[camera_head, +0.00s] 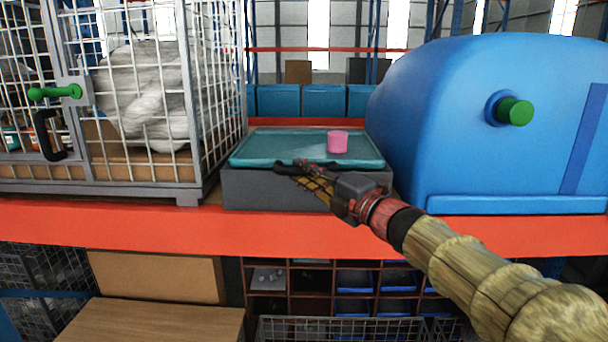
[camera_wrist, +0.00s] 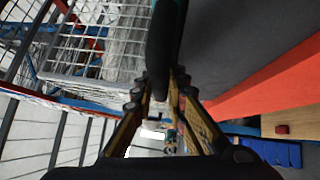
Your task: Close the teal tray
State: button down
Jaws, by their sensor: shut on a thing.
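The teal tray (camera_head: 265,150) lies flat on top of a grey box (camera_head: 252,188) on the orange-edged shelf. A pink cup (camera_head: 337,142) stands on it, right of its middle. A dark handle (camera_head: 284,168) shows at the tray's front edge; it also runs down from the top of the wrist view (camera_wrist: 163,42). My gripper (camera_head: 306,173) reaches in from the lower right and is shut on this handle, with a finger on each side of it in the wrist view (camera_wrist: 160,88). My gripper hides part of the tray's front edge. A thin teal strip shows beside the handle in the wrist view.
A wire cage (camera_head: 150,110) with a wrapped grey bundle stands close on the left. A large blue tank (camera_head: 440,120) with a green knob (camera_head: 515,112) stands close on the right. The orange shelf beam (camera_head: 120,225) runs below the box.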

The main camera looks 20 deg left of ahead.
jog(key=c, duration=2.2)
grip_release()
jog(key=shift+c, duration=0.2)
jog(key=shift+o, duration=1.2)
jog(key=shift+w+a, duration=0.1)
jog(key=shift+w, duration=0.2)
jog(key=shift+o, duration=1.2)
jog(key=shift+s, duration=0.1)
jog(key=v, duration=1.2)
